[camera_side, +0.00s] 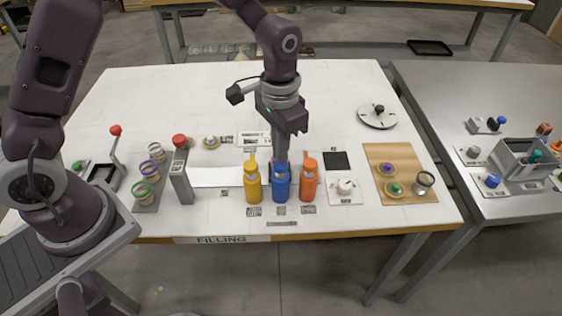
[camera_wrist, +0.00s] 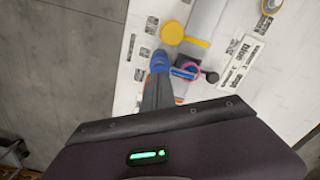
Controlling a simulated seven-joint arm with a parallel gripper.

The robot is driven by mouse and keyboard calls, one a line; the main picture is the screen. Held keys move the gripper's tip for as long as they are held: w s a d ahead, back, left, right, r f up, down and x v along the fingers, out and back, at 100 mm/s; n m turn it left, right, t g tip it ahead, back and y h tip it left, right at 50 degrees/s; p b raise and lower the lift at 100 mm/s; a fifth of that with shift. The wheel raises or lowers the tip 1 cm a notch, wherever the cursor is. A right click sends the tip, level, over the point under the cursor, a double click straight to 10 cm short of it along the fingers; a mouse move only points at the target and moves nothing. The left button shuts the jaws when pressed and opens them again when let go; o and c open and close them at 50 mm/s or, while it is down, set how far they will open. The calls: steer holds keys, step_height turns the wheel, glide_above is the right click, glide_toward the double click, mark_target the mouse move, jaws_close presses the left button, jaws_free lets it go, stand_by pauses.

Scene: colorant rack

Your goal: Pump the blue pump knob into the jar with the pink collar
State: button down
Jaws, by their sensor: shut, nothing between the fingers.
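The blue pump bottle (camera_side: 281,188) stands between a yellow bottle (camera_side: 252,186) and an orange bottle (camera_side: 308,184). My gripper (camera_side: 281,160) is shut and empty, pointing down at the top of the blue bottle. In the wrist view, my fingers (camera_wrist: 157,92) are together, right beside or on the blue pump knob (camera_wrist: 158,60); contact cannot be told. A pink collar (camera_wrist: 194,67) shows next to the blue knob, with a blue spout (camera_wrist: 184,73) reaching over it. The jar's body is mostly hidden behind the bottles in the side view.
A rack of jars (camera_side: 146,182) and a red-topped grey post (camera_side: 182,180) stand left. A white dial unit (camera_side: 345,190) and a brown board (camera_side: 402,180) with lids and a jar lie right. The yellow pump top (camera_wrist: 172,32) is close to the blue one.

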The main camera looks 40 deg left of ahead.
steer(key=shift+f, duration=0.15)
steer(key=shift+f, duration=1.2)
steer(key=shift+r, duration=1.35)
steer(key=shift+f, duration=0.1)
steer(key=shift+f, duration=1.3)
steer(key=shift+r, duration=1.4)
